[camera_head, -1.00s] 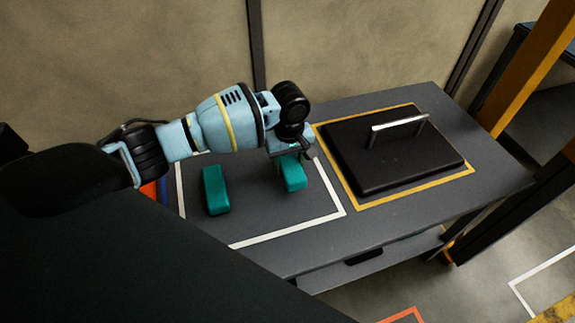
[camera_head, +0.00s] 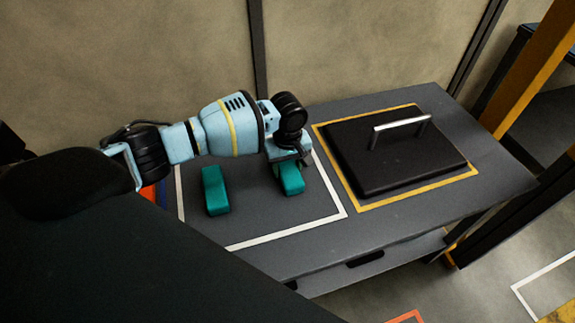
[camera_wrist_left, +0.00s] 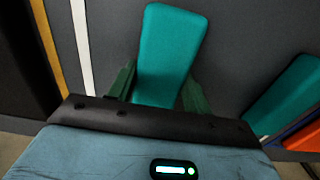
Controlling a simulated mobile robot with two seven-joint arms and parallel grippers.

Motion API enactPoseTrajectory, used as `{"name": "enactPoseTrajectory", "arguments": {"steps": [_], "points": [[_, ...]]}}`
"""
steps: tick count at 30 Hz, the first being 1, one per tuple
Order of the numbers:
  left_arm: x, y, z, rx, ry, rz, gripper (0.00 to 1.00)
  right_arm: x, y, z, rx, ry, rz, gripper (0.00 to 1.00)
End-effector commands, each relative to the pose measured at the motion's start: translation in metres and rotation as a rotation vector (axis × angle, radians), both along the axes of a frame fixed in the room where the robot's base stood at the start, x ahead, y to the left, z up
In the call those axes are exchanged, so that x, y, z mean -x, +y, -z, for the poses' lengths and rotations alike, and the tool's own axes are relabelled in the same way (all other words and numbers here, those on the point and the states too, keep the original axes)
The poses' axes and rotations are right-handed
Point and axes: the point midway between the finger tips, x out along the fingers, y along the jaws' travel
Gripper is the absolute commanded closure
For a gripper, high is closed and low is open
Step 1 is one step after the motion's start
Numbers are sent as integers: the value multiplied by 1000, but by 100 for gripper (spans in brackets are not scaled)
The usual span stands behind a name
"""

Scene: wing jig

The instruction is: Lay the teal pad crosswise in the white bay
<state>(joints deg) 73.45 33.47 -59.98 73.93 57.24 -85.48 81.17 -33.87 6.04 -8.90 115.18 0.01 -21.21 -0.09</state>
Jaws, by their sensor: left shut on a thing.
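My left gripper (camera_head: 288,163) reaches in from the left and is shut on a teal pad (camera_head: 291,180). The held pad is at or just above the table inside the white outlined bay (camera_head: 290,231), toward its right side. In the left wrist view the fingers (camera_wrist_left: 158,92) sit on both sides of this pad (camera_wrist_left: 168,48). A second teal pad (camera_head: 215,190) lies in the bay to the left, apart from the held one. It also shows at the right of the left wrist view (camera_wrist_left: 284,97). My right gripper is not in view.
A black lidded block with a silver handle (camera_head: 395,155) sits inside a yellow outline (camera_head: 402,202) to the right of the bay. Orange and blue strips (camera_wrist_left: 303,135) lie beyond the second pad. The bay's front part is clear.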

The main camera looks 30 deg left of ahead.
Motion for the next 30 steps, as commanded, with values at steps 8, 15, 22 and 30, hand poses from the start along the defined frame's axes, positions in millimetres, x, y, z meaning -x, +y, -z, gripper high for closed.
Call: {"name": "enactPoseTrajectory", "arguments": {"steps": [8, 15, 22, 30], "points": [[0, 0, 0, 0, 0, 0, 29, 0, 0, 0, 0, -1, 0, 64], [0, 1, -2, -1, -1, 0, 29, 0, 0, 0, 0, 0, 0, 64], [-1, 0, -34, -1, -5, 0, 29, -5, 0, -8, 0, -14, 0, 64], [-1, 0, -89, 0, -5, 0, 29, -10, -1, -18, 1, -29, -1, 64]]}}
